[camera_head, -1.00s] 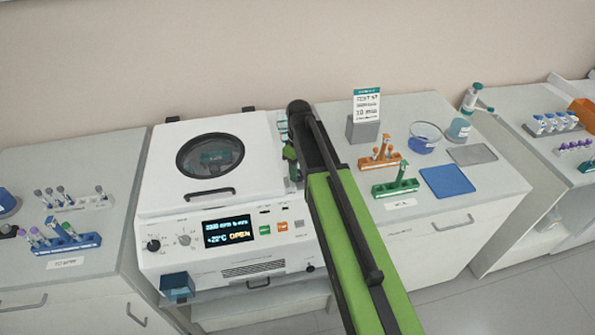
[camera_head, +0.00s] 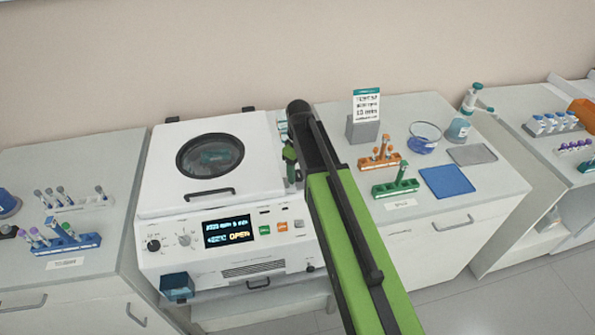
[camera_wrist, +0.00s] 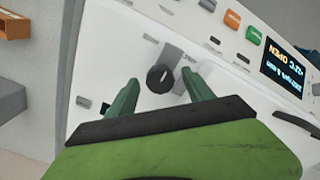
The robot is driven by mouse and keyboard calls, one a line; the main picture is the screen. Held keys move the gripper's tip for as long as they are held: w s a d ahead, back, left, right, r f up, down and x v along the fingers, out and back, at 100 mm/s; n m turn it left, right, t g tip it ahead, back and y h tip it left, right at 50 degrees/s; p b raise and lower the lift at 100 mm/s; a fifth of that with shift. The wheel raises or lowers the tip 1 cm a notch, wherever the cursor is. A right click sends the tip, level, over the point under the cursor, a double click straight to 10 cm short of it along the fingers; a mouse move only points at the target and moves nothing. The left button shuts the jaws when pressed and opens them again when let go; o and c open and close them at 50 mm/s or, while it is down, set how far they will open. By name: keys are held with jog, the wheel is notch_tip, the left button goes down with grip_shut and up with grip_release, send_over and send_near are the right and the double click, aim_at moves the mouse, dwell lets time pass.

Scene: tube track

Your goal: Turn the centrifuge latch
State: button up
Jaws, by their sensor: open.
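The white centrifuge (camera_head: 155,195) stands in the middle left of the head view with its lid down over a round window. Its display (camera_head: 228,230) reads OPEN. In the wrist view, a round black latch knob (camera_wrist: 160,79) sits on the white top beside the lid edge, with a light stripe across its face. My gripper (camera_wrist: 160,82) is open. Its two green fingers stand on either side of the knob, with gaps showing between them and it. In the head view my arm covers the latch, and the fingers are mostly hidden.
A left bench holds a blue tube rack (camera_head: 72,242). An orange button (camera_wrist: 232,19) is near my gripper.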

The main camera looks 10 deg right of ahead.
notch_tip(320, 180, up, 17)
jog(key=p, duration=1.7)
jog(key=shift+r, duration=0.2)
jog(key=b, duration=0.5)
send_over(299, 174)
notch_tip(299, 174, down, 6)
jog(key=s+f+m+b, duration=0.1)
jog(key=s+f+b, duration=0.2)
jog(key=f+b, duration=0.1)
jog(key=s+f+m+b, duration=0.1)
jog(key=s+f+b, duration=0.3)
jog(key=s+f+m+b, duration=0.1)
jog(key=s+f+b, duration=0.3)
jog(key=b, duration=0.1)
jog(key=shift+a, duration=0.3)
jog(key=shift+s+r+m+p, duration=0.2)
jog(key=shift+s+m, duration=0.65)
jog(key=shift+m, duration=0.35)
jog(key=shift+s+r+m+p, duration=0.1)
jog(key=shift+s+m+p, duration=0.1)
jog(key=shift+s+m, duration=0.8)
jog(key=shift+w, duration=0.2)
